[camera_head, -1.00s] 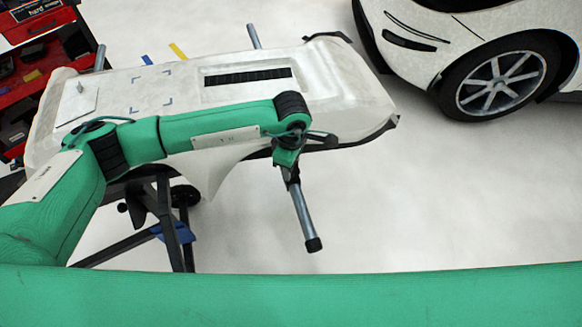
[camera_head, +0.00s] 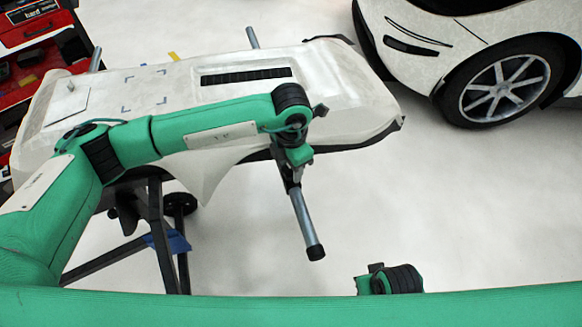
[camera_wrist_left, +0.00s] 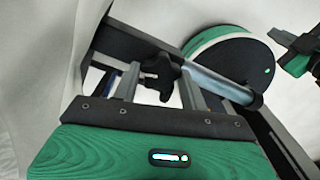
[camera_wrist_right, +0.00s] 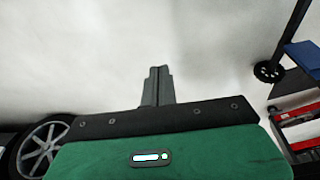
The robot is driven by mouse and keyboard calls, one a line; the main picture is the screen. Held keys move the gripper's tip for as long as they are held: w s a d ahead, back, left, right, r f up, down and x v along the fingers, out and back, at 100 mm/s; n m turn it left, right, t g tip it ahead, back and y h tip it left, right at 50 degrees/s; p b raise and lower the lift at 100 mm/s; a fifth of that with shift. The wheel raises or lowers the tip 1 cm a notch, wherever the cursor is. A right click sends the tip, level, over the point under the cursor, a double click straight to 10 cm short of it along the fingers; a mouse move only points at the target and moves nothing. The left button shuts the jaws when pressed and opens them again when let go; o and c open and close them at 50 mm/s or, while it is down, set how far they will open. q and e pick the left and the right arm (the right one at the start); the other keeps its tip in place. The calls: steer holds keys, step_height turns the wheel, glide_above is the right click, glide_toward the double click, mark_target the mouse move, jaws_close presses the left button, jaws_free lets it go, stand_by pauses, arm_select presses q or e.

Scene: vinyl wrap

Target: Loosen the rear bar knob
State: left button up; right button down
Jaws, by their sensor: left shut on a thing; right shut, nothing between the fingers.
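A black knob (camera_wrist_left: 158,75) sits beside a silver bar (camera_wrist_left: 215,83) in the left wrist view. My left gripper (camera_wrist_left: 160,85) has one finger on each side of the knob and is shut on it. In the head view my left gripper (camera_head: 292,172) is at the near edge of the white bumper, by the silver bar (camera_head: 303,222), which sticks out with a black end cap. The knob is hidden there behind my arm. My right gripper (camera_wrist_right: 156,84) is shut and empty over pale floor in the right wrist view.
The white bumper (camera_head: 350,100) rests on a dark stand (camera_head: 160,235). A white car (camera_head: 430,40) is at the upper right. A red tool cart (camera_head: 40,60) is at the upper left. Pale floor at the right is clear.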

arm_select(q)
steer(key=n+b, duration=0.1)
steer(key=n, duration=0.2)
steer(key=shift+f, duration=0.1)
steer(key=n, duration=0.2)
steer(key=shift+n+b, duration=0.3)
steer(key=n, duration=0.3)
steer(key=shift+n+b, duration=0.35)
steer(key=shift+n, duration=0.95)
arm_select(e)
steer(key=shift+t, duration=0.4)
steer(key=v, duration=0.2)
steer(key=w+v, duration=0.1)
steer(key=v, duration=0.2)
steer(key=shift+r, duration=0.55)
arm_select(q)
steer(key=shift+n, duration=0.4)
arm_select(e)
steer(key=shift+r, duration=0.2)
steer(key=shift+f, duration=0.1)
arm_select(q)
steer(key=o, duration=1)
